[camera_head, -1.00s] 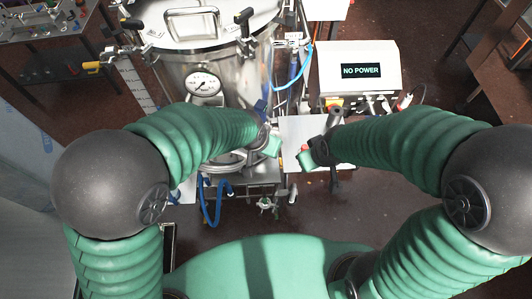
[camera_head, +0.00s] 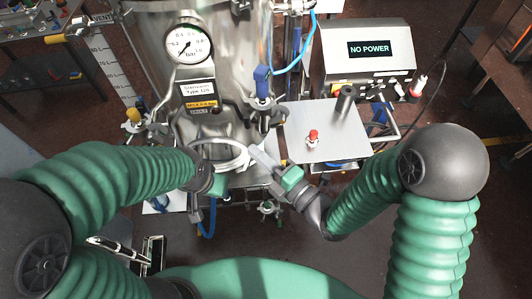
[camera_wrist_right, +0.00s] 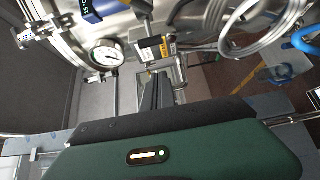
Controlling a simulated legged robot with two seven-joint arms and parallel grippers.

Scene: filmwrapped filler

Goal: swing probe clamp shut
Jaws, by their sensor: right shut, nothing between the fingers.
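The steel vessel (camera_head: 225,75) fills the upper middle of the head view, with metal fittings on its lower front. I cannot single out the probe clamp for certain; a metal clamp-like fitting (camera_head: 262,114) sits at the vessel's lower right.
A pressure gauge (camera_head: 189,43) is on the vessel. Hoses and cables hang around.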

